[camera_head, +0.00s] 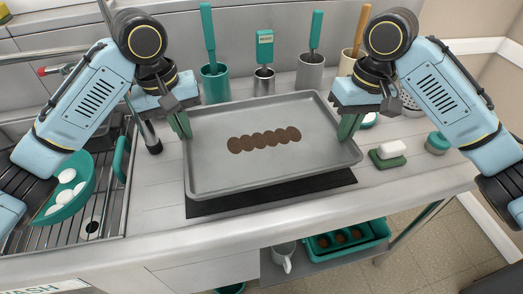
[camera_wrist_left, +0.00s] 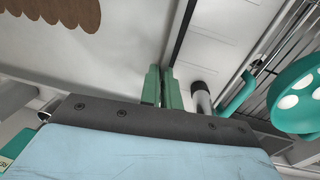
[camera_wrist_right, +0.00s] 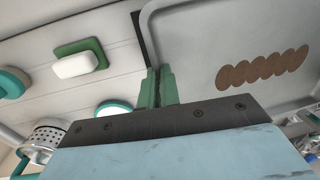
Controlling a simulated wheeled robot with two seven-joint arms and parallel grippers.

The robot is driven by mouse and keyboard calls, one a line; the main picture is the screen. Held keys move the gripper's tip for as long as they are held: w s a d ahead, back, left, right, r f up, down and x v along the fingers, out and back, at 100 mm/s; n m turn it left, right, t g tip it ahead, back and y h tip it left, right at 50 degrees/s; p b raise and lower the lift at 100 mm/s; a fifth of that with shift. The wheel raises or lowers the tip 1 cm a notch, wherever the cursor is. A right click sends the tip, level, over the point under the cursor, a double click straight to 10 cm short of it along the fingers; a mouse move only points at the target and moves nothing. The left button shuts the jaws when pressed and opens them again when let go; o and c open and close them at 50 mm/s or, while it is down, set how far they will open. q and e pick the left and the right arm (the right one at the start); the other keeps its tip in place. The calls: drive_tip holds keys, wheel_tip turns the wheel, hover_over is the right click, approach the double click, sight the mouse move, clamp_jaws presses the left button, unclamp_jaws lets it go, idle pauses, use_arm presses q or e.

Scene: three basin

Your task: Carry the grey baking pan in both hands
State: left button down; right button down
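The grey baking pan (camera_head: 225,170) lies level over a dark mat (camera_head: 280,198) on the counter. I cannot tell whether it touches the mat. A row of brown overlapping rounds (camera_head: 265,140) is in its middle. My left gripper (camera_head: 181,124) is at the pan's left rim; its fingers (camera_wrist_left: 160,88) look closed on that rim. My right gripper (camera_head: 347,125) is at the right rim; its fingers (camera_wrist_right: 160,88) look closed there too. The pan also shows in the left wrist view (camera_wrist_left: 130,50) and the right wrist view (camera_wrist_right: 205,45). The fingertips' inner contact is hidden.
Utensil holders (camera_head: 215,83) stand behind the pan. A sink rack with a teal bowl of white eggs (camera_head: 66,190) is at left. A white soap on a green holder (camera_head: 388,158) is close on the right. A teal crate (camera_head: 347,238) sits on the shelf below the counter.

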sight(342, 148)
use_arm(q)
drive_tip(key=shift+a+f, duration=0.1)
drive_tip(key=shift+f, duration=0.05)
use_arm(e)
drive_tip(key=shift+f, duration=0.15)
